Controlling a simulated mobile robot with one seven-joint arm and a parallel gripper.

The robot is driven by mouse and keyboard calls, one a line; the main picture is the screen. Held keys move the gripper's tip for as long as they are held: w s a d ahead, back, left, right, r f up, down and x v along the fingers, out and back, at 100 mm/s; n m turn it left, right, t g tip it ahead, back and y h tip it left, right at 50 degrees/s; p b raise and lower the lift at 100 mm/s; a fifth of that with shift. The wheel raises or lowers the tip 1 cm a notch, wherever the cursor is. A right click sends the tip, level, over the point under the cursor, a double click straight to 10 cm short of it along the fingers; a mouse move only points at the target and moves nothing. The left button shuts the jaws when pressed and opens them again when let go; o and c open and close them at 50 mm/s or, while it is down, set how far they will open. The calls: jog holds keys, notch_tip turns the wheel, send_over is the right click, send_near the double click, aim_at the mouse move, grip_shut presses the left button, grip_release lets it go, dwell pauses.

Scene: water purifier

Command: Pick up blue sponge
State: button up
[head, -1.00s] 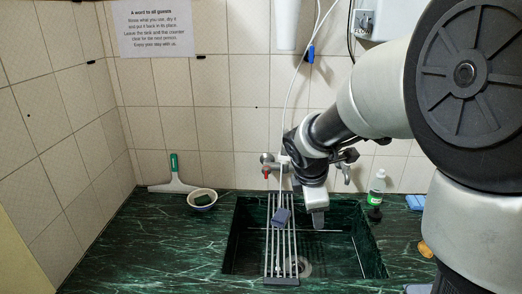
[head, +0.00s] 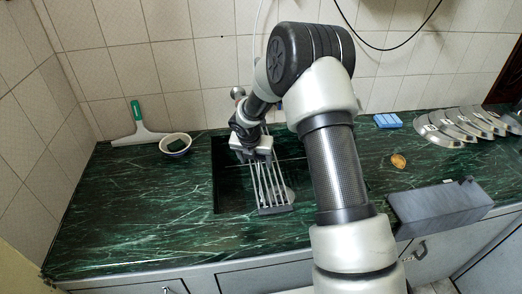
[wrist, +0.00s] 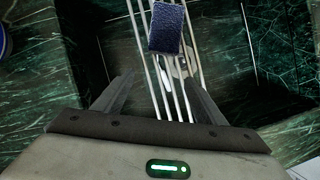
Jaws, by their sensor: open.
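A dark blue sponge (wrist: 166,28) lies on the wire rack (wrist: 137,25) that spans the sink, at the top of the wrist view. In the head view my gripper hides it. My gripper (head: 255,155) is over the far part of the rack (head: 275,210). In the wrist view my gripper (wrist: 158,84) is open and empty, its fingers on either side of the rack bars. The sponge lies beyond the fingertips, roughly in line with the gap. A brighter blue block (head: 388,120), perhaps another sponge, lies on the counter at the right.
A bowl (head: 175,144) with a dark pad inside and a squeegee (head: 138,125) stand left of the sink (head: 222,195). A yellowish object (head: 398,161) lies between. The counter's left front is clear.

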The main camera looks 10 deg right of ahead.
jog(key=w+d, duration=0.1)
jog(key=w, duration=0.1)
jog(key=w+d, duration=0.1)
jog(key=w, duration=0.4)
jog(key=shift+d+p, duration=0.35)
jog(key=shift+d, duration=0.05)
jog(key=shift+w+d+f, duration=0.1)
jog(key=shift+w+f, duration=0.25)
jog(key=shift+f, duration=0.2)
jog(key=shift+c, duration=0.2)
jog(key=c, duration=1.2)
jog(key=shift+o, duration=0.2)
jog(key=shift+r, duration=0.15)
